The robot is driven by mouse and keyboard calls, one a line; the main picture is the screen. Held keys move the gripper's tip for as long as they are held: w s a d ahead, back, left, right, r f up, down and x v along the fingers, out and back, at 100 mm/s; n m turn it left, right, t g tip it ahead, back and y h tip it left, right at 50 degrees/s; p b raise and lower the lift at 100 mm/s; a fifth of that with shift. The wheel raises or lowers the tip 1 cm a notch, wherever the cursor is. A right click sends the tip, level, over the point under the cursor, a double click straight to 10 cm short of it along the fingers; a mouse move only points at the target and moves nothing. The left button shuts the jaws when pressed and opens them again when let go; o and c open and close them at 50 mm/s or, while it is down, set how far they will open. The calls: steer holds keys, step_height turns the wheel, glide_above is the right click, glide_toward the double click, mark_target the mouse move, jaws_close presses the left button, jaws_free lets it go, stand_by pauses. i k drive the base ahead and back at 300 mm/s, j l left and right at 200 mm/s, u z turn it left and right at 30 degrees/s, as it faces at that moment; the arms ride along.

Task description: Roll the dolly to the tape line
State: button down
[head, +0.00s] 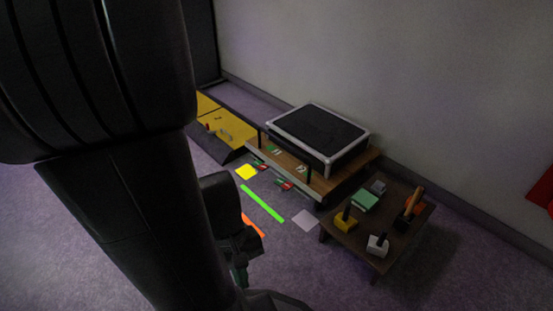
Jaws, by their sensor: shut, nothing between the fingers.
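The dolly is a low wooden platform (262,151) by the wall, right of centre. It carries a large black case (318,128) with grey edges. Two dark uprights stand at its near side, and small red and green parts (286,184) show low in front of it. A bright green tape strip (262,204) lies on the floor nearer to me, apart from the dolly. An orange strip (253,226) lies nearer still, partly hidden by my arm. My gripper (241,272) is small and dark at the lower middle, shut and empty, apart from the dolly.
A low brown table (378,222) with several blocks and tools stands at the right. A yellow-topped dark unit (224,128) stands left of the dolly. The wall closes off the back.

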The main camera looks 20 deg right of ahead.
mark_target(319, 150)
steer(key=i+l+u, duration=0.15)
steer(key=i+l, duration=0.15)
steer(key=i+l+u, duration=0.15)
steer(key=l, duration=0.3)
steer(key=i+l+u, duration=0.15)
steer(key=i+l, duration=0.2)
steer(key=l, duration=0.1)
